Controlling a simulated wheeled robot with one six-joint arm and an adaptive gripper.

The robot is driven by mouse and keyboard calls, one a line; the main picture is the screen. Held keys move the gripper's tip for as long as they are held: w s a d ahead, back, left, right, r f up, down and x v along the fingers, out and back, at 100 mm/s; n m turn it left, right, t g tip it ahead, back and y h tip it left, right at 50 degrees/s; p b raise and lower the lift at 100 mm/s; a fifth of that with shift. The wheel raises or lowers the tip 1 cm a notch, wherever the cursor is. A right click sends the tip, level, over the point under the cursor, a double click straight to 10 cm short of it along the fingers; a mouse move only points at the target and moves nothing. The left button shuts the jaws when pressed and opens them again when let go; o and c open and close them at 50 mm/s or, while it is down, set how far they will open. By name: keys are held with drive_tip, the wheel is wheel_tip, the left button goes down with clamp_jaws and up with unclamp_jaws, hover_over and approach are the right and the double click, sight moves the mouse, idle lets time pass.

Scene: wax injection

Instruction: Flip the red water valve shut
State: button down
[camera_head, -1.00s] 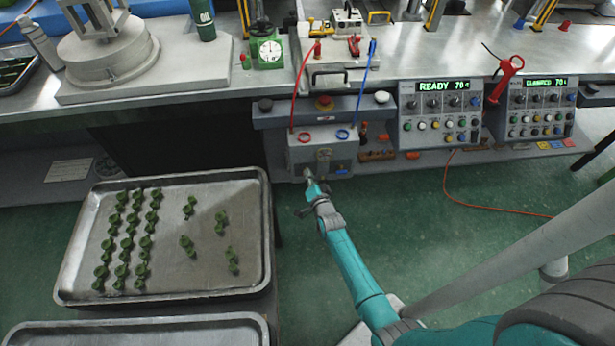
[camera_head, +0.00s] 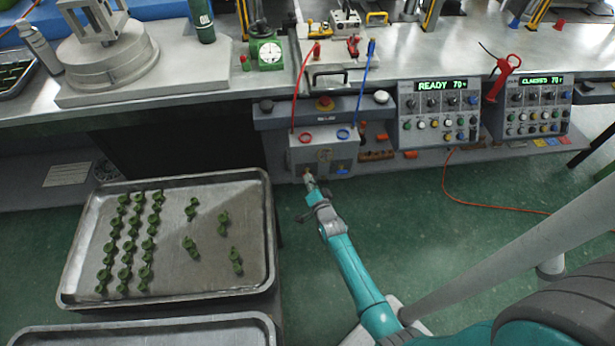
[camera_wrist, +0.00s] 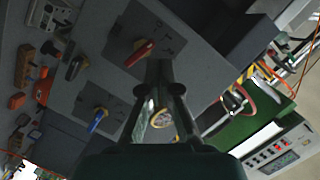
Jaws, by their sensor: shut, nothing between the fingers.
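The red water valve (camera_wrist: 138,53) shows in the wrist view as a red handle on a dark mount plate, lying slantwise on the grey box's face. The blue valve (camera_wrist: 97,120) sits on a similar plate below left and also shows in the head view (camera_head: 343,172). My gripper (camera_wrist: 160,66) is shut and empty, its tips close beside the right end of the red handle. I cannot tell whether they touch. In the head view my gripper (camera_head: 308,179) reaches the lower left front of the grey box (camera_head: 333,153) and hides the red handle.
Red and blue hoses run from the box top up to the bench (camera_head: 225,85). Control panels (camera_head: 440,112) stand to the right. A metal tray (camera_head: 200,275) with several green parts stands at left. An orange cable (camera_head: 490,206) lies on the green floor.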

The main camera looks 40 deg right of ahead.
drive_tip(key=v, duration=1)
idle(0.3)
